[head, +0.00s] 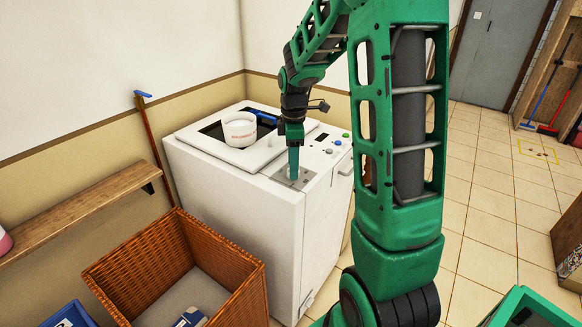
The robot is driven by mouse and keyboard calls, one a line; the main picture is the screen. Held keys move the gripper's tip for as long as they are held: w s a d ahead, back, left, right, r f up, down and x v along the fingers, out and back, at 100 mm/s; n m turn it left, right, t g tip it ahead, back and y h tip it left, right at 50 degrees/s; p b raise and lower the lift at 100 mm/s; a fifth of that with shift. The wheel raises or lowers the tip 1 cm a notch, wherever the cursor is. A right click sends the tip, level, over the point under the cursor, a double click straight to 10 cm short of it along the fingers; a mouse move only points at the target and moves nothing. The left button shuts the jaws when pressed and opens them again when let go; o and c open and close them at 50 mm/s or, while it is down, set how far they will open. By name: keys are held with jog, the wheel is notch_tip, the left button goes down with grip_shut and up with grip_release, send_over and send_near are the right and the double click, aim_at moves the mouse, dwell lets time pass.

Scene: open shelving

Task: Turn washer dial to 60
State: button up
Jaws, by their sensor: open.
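The white top-loading washer (232,215) stands against the wall corner in the head view. A grey square panel (304,185) is set in its top near the front edge. My gripper (293,176) points down over this panel, with its green fingers at or just above it. The gripper is open, though the gap between its fingers does not show clearly. The dial seems to lie at the fingertips, mostly hidden by them. I cannot read its setting, and I cannot tell whether the fingers touch it.
Small buttons (338,143) lie right of my gripper. A wicker basket (256,290) stands in front, and a wooden shelf (85,206) is at left. Tiled floor (488,210) is open at right.

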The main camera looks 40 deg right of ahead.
jog(key=shift+f, duration=0.55)
jog(key=c, duration=1)
jog(key=shift+c, duration=0.2)
jog(key=shift+m, duration=0.3)
jog(key=m, duration=1.1)
jog(key=shift+r, duration=0.1)
jog(key=shift+w+m, duration=0.1)
jog(key=shift+m, duration=0.2)
